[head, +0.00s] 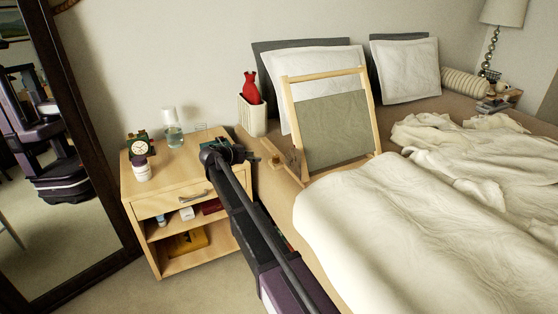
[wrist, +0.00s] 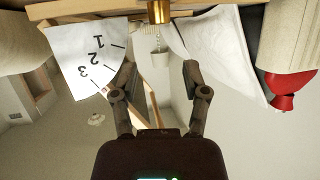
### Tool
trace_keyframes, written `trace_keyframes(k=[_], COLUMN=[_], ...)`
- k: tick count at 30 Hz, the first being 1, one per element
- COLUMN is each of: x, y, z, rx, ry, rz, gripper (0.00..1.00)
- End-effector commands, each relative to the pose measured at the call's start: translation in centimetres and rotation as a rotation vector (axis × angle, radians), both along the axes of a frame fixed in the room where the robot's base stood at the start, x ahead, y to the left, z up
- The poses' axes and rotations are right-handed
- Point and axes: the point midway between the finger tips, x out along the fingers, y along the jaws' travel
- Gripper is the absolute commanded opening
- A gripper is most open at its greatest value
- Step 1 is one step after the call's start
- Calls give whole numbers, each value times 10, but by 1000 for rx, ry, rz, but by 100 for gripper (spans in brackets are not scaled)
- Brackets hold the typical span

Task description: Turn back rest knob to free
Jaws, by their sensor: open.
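The back rest (head: 332,132), a light wooden frame with olive cloth, stands tilted on the bed. A small knob-like part (head: 276,161) shows low at its left side in the head view. In the wrist view, a brass-coloured knob (wrist: 158,12) is at the top edge, partly cut off. Beside it is a white scale plate (wrist: 88,55) marked 1, 2 and 3, appearing upside down. My gripper (wrist: 157,72) is open and empty, its fingers apart below the knob in that picture. In the head view my gripper (head: 240,153) is left of the back rest, above the nightstand's right side.
The nightstand (head: 165,183) at left carries a clock (head: 138,147), a white jar (head: 141,171) and a glass bottle (head: 174,134). A red object (head: 251,86) stands in a white holder (head: 252,115) behind my gripper. Pillows (head: 406,70) and rumpled bedding (head: 430,200) cover the bed. A mirror (head: 65,170) stands far left.

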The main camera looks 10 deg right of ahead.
Motion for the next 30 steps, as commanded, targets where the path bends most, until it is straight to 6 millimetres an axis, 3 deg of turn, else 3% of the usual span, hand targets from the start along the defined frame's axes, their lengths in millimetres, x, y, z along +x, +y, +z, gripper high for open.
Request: trace_keyframes(k=[14, 30], x=[4, 38], y=[-7, -63], z=[-4, -34], rx=[0, 1], ry=[2, 3], rz=[-1, 0], gripper=[59, 59])
